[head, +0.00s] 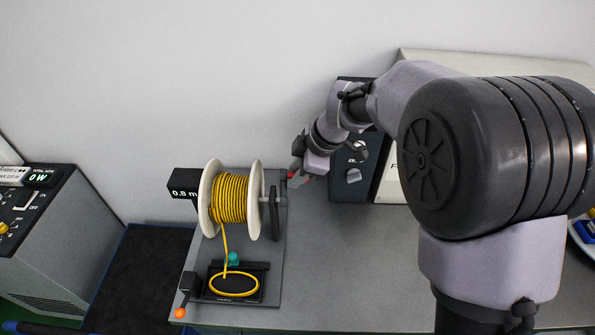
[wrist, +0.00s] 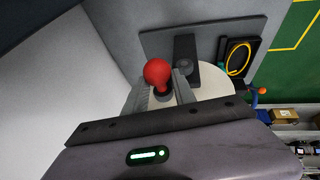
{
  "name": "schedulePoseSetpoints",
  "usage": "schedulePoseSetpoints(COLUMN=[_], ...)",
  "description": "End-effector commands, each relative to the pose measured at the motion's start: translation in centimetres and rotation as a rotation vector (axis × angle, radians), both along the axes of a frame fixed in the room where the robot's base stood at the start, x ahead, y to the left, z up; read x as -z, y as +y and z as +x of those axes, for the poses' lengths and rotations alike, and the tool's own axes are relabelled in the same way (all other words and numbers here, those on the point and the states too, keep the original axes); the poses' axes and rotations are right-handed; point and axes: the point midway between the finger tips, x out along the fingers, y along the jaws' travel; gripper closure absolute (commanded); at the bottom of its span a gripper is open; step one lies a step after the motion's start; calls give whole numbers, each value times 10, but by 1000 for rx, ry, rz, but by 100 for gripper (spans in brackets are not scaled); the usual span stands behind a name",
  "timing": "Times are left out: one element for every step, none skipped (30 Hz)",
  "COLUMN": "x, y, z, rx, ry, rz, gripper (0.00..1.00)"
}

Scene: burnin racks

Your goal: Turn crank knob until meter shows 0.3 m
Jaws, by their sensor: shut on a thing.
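The cable reel (head: 231,200) holds yellow cable wound between two white flanges. The meter (head: 185,192) on its left reads 0.8 m. The red crank knob (wrist: 157,72) sits between my gripper's fingers (wrist: 160,92) in the wrist view, and my gripper is shut on it. In the head view my gripper (head: 296,174) is at the right side of the reel, and only a bit of the red knob (head: 290,174) shows. The crank arm is mostly hidden there. Yellow cable (head: 234,284) runs down from the reel into a loop in a black tray.
An orange-tipped lever (head: 180,312) stands at the base's front left corner. A teal part (head: 234,259) sits behind the cable loop. A dark instrument box (head: 352,190) stands right of my gripper. A grey power unit (head: 45,235) is at far left.

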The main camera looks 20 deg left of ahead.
Motion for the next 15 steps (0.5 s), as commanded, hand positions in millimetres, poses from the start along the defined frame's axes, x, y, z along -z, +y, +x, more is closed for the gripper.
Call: schedulePoseSetpoints(x=[1,1,1,1,1,1,1,1,0,-1,-1,-2,-4,-4,-5], y=[1,1,1,1,1,1,1,0,0,0,-1,-2,-2,-3,-4], z=[-1,-1,-1,-1,-1,-1,-2,-3,-4,-6,-8,-12,-15,-17,-21], rx=[-1,-1,-1,-2,-2,-2,-2,-1,-2,-2,-2,-2,-2,-3,-3], ry=[4,4,4,4,4,4,4,3,2,2,2,2,2,2,3], rz=[0,0,0,0,0,0,0,0,0,0,0,0,0,0,0], gripper=[100,100,100,100,100,100,100,100,100,100,100,100,100,100,100])
